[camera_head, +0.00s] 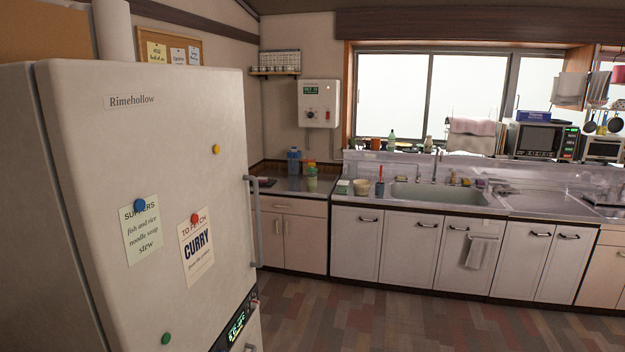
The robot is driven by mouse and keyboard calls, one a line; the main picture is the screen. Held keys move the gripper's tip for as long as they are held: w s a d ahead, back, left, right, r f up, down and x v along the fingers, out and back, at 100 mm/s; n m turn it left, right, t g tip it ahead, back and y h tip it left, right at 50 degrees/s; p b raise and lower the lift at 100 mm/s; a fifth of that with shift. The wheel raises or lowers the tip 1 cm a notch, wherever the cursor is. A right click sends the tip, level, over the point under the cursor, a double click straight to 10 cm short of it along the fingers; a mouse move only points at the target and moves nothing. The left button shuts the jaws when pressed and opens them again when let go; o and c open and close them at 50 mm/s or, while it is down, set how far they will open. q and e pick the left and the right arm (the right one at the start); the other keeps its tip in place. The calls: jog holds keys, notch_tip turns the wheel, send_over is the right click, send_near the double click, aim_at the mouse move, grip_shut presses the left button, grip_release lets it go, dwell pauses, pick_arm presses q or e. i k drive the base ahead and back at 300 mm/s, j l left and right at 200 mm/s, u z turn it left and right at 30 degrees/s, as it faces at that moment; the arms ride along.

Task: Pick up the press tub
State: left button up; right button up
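I cannot tell for sure which thing is the press tub. A small cream tub-like container (361,187) stands on the counter left of the sink, far off across the room. A green container (311,182) stands on the corner counter to its left. Both are small in the picture, and their details are unclear. Neither of my grippers is in view.
A large white fridge (165,130) with notes and magnets fills the near left; its handle (256,220) sticks out to the right. The sink (440,194) and white cabinets (405,240) line the back. The floor (400,318) in front is clear.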

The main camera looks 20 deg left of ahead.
aim_at(311, 173)
jog(key=i+u, duration=0.1)
jog(key=i, duration=1.6)
jog(key=i+l+u, duration=0.1)
jog(key=i, duration=1.6)
jog(key=i+u, duration=0.4)
jog(key=i+l+u, duration=0.15)
jog(key=i+u, duration=0.25)
jog(key=i, duration=0.15)
jog(key=i+j+u, duration=0.2)
jog(key=i, duration=0.2)
jog(key=i+j+u, duration=0.2)
jog(key=i, duration=0.25)
